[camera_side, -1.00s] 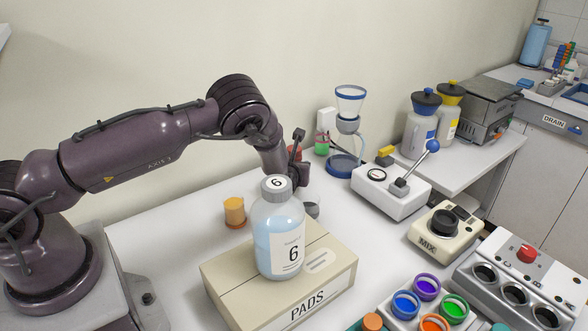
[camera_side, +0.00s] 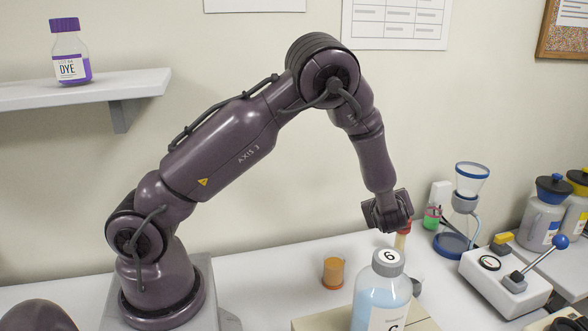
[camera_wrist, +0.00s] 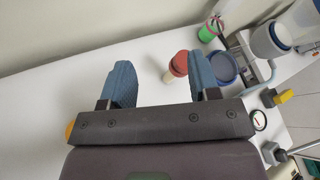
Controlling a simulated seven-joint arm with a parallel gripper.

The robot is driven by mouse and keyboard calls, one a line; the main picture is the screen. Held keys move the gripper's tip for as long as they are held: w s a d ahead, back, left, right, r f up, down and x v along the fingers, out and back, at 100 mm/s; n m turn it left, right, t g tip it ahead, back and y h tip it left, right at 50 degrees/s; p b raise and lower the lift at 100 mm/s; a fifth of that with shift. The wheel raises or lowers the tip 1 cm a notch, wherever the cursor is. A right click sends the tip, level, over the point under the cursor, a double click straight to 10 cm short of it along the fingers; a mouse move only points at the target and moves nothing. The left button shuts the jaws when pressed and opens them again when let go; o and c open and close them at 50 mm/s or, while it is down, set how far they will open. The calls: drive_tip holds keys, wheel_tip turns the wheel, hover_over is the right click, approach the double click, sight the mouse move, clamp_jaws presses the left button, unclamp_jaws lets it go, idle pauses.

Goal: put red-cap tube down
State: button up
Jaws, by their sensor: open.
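The red-cap tube (camera_wrist: 176,68) stands on the white table in the wrist view, between my two blue fingers in the picture and nearer the right one. In the side view the tube (camera_side: 402,237) shows in part behind the bottle marked 6, just below my gripper (camera_side: 388,211). In the wrist view my gripper (camera_wrist: 162,82) is open, with nothing held. The tube looks upright and apart from the fingers; its lower end is hidden in the side view by the bottle.
The bottle marked 6 (camera_side: 383,293) stands on a box in front of my gripper. A funnel stand (camera_side: 457,243) and a lever device (camera_side: 505,283) are to the right.

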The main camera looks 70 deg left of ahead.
drive_tip(key=s+d+r+n+g+h, duration=0.2)
drive_tip(key=s+r+n+g+h, duration=0.15)
drive_tip(key=s+r+n, duration=0.8)
drive_tip(key=s+d+r+n+t+h, duration=0.1)
drive_tip(key=s+d+r+n+h, duration=0.2)
drive_tip(key=s+d, duration=0.3)
drive_tip(key=s+d+r+n+t+h, duration=0.1)
drive_tip(key=s+d+r+n+h, duration=0.3)
drive_tip(key=s, duration=0.4)
drive_tip(key=shift+s+d+h, duration=0.35)
drive_tip(key=shift+d+h, duration=0.1)
drive_tip(key=shift+d, duration=0.65)
